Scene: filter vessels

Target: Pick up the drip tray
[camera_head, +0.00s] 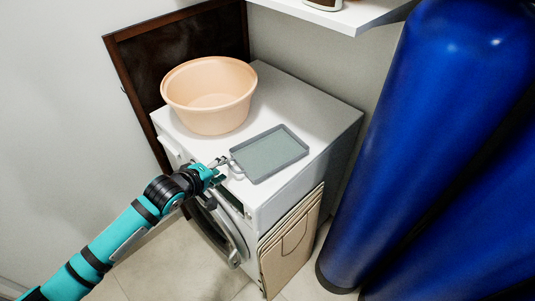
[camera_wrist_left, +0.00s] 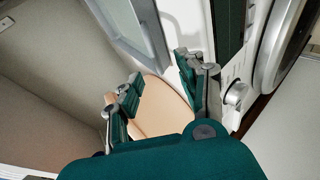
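The drip tray (camera_head: 270,153) is a shallow grey-green rectangle with a raised rim and a loop handle at its left side. It lies flat on the white washing machine top, near the front edge. My left gripper (camera_head: 219,168) is just left of the handle, over the front edge of the top. In the left wrist view its two fingers (camera_wrist_left: 158,73) stand apart with nothing held between them. Part of the tray (camera_wrist_left: 132,28) shows beyond the fingertips there, at the top. Whether a finger touches the handle cannot be told. My right gripper is out of view.
A peach basin (camera_head: 212,98) stands on the washing machine (camera_head: 320,112), behind and left of the tray. Large blue cylinders (camera_head: 420,130) rise at the right. Folded cardboard (camera_head: 292,245) leans on the machine's side. A white shelf (camera_head: 340,14) hangs above.

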